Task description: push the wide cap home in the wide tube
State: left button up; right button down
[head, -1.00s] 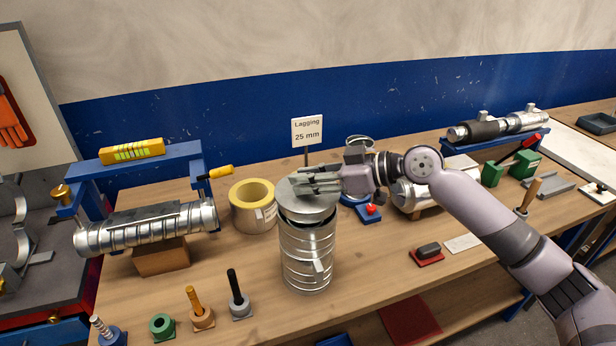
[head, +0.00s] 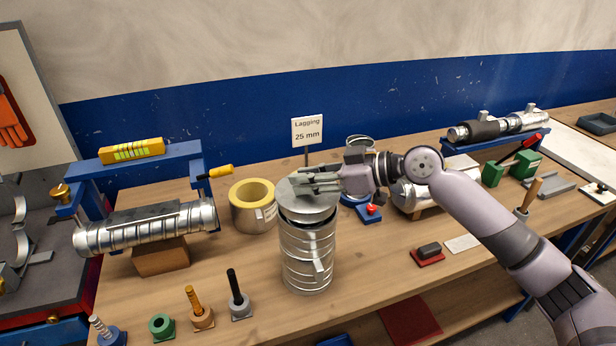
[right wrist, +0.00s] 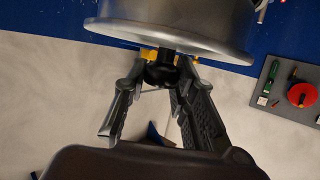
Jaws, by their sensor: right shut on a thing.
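The wide tube (head: 308,262) is a ribbed silver duct standing upright near the middle of the bench. The wide cap (head: 298,208) is a round silver lid at its top end; a dark band shows below the cap's rim, and I cannot tell how deep it sits. My right gripper (head: 316,183) lies over the cap, reaching in from the right. In the right wrist view the gripper (right wrist: 155,100) is shut on the cap's dark knob (right wrist: 161,74), with the cap's grey disc (right wrist: 180,28) beyond it. My left gripper is out of view.
A yellow-lined insulation ring (head: 254,207) stands close left of the tube. A sign (head: 307,131) stands behind. A duct on a blue stand (head: 150,225) is at left, with several small posts in front.

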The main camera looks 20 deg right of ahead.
jog(key=shift+f+b, duration=1.65)
jog(key=shift+f, duration=0.4)
jog(key=c, duration=1.2)
grip_release()
jog(key=shift+r, duration=0.1)
jog(key=shift+c, duration=0.2)
jog(key=shift+s+d, duration=0.15)
jog(key=shift+d, duration=0.1)
jog(key=v, duration=1.1)
jog(key=shift+s+r, duration=0.2)
jog(key=shift+d, duration=0.1)
